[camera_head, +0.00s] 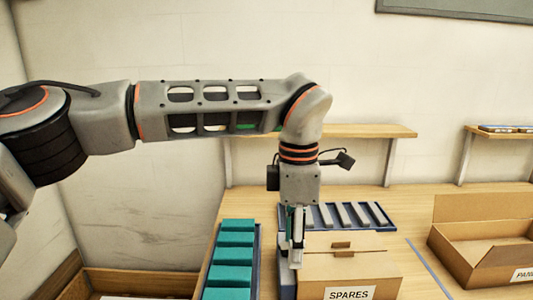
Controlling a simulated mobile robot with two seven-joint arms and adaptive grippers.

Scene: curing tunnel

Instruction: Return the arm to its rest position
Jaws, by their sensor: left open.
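My left arm reaches in from the left side of the head view. Its forearm lies level across the picture and its wrist bends straight down. My left gripper (296,250) points down at the left edge of a cardboard box marked SPARES (345,268). It is open, and I see nothing held in it. I cannot tell whether it touches the box. My right gripper is not in view.
A blue tray of teal blocks (236,239) lies left of the gripper. A rack of grey bars (345,215) stands behind the SPARES box. An open cardboard box (475,240) is at the right. A wooden shelf (375,131) runs along the wall behind the arm.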

